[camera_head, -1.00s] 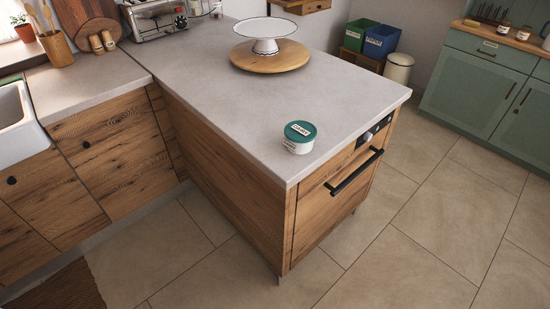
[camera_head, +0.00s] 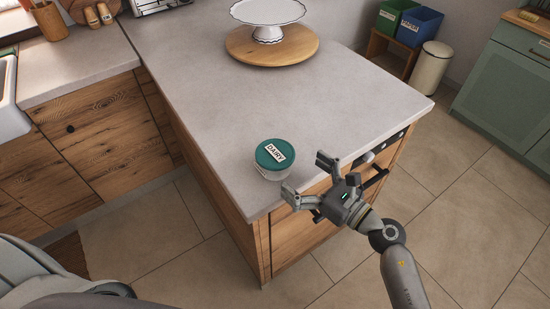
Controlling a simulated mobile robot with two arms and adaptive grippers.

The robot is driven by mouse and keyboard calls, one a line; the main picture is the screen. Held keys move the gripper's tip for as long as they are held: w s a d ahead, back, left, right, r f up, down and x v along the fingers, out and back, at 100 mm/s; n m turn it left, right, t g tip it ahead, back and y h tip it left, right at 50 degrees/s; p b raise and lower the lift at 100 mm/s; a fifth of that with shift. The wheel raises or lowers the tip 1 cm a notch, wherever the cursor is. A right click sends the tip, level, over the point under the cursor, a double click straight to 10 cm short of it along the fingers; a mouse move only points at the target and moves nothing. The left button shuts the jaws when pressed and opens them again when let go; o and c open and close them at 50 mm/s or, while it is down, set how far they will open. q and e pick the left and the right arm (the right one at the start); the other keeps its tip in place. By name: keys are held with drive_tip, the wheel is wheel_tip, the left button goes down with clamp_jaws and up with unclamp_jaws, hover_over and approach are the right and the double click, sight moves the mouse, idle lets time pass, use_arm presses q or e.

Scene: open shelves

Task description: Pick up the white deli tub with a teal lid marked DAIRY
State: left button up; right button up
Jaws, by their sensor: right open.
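The white deli tub with a teal lid marked DAIRY (camera_head: 274,157) stands upright on the grey countertop (camera_head: 235,110), near its front corner. My right gripper (camera_head: 306,174) is just to the right of the tub, over the counter's edge. Its two fingers are spread open toward the tub with nothing between them. The gripper looks apart from the tub, though its near finger comes close to the tub's lower right side. My left gripper is not in view.
A white cake stand (camera_head: 268,17) sits on a round wooden board (camera_head: 271,46) at the counter's back. The counter around the tub is clear. An oven handle (camera_head: 376,178) is below the counter edge, beside my right arm.

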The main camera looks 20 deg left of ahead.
sight(278, 155)
drive_tip(key=x, duration=0.3)
drive_tip(key=shift+w+a, duration=0.1)
drive_tip(key=shift+w, duration=0.1)
drive_tip(key=shift+w+a+p, duration=0.1)
drive_tip(key=shift+a+p, duration=0.1)
drive_tip(key=shift+p, duration=0.15)
drive_tip(key=x, duration=0.2)
drive_tip(key=p+x, duration=0.1)
drive_tip(key=x, duration=0.1)
drive_tip(key=shift+a, duration=0.2)
drive_tip(key=shift+a+f, duration=0.1)
drive_tip(key=shift+a, duration=0.2)
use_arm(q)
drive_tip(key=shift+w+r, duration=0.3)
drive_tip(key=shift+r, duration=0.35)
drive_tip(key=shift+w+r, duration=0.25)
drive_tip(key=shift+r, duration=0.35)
use_arm(e)
drive_tip(key=shift+d, duration=0.1)
drive_tip(key=shift+c, duration=1.1)
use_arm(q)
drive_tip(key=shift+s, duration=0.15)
use_arm(e)
drive_tip(key=c, duration=1)
